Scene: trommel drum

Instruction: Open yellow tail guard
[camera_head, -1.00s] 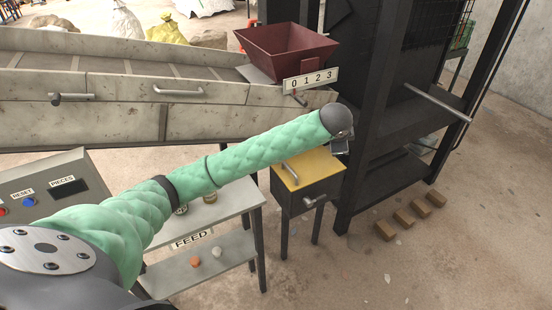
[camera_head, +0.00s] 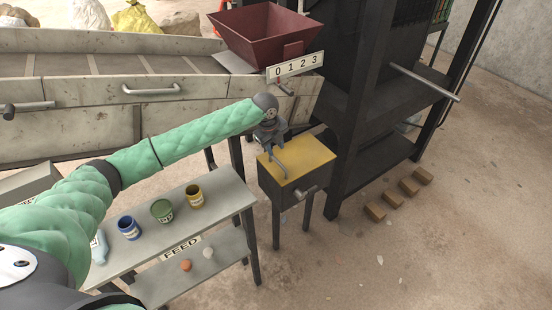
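The yellow tail guard (camera_head: 308,160) is a flat yellow lid lying level on a dark box on legs, right of the feed table. A grey bar handle (camera_head: 279,163) stands on its left part. My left gripper (camera_head: 269,147) is at the lid's back left, right by the upper end of this handle. Its fingers are small and partly overlap the handle, so I cannot tell whether they touch it or how far apart they are. My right gripper is not in view.
A second handle (camera_head: 305,192) sticks out from the box's front. The feed table (camera_head: 225,195) holds several tins and a bottle. The red hopper (camera_head: 265,38) and number plate (camera_head: 295,66) are above. A black frame (camera_head: 345,130) stands close on the right.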

